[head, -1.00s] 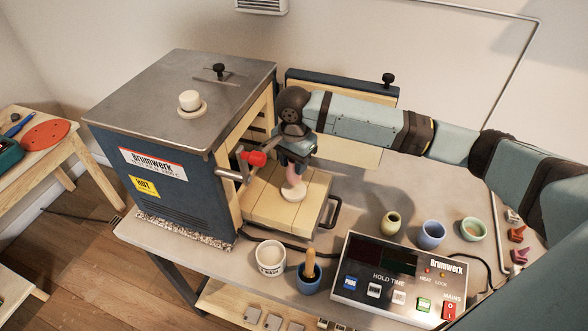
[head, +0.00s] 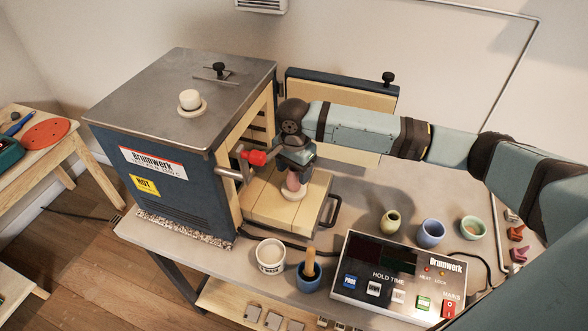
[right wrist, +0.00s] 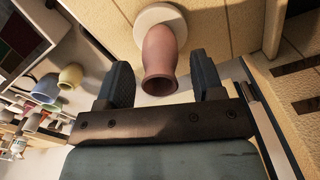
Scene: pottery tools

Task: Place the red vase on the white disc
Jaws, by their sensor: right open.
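The red vase (head: 293,181) stands upright on the white disc (head: 294,193), which lies on the pale brick slab at the kiln's opening. In the right wrist view the vase (right wrist: 160,58) shows pinkish-brown with its mouth toward the camera, its far end on the white disc (right wrist: 160,15). My right gripper (head: 294,170) is over the vase from above. In the right wrist view its two fingers (right wrist: 160,85) are apart on either side of the vase's mouth, with gaps between them and the vase. My left gripper is not in view.
The blue kiln (head: 180,140) with a red-knobbed handle (head: 257,157) stands close left of my right gripper. Small pots, including a yellow-green one (head: 391,222) and a blue one (head: 431,233), stand on the table to the right. A control box (head: 398,278) sits in front.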

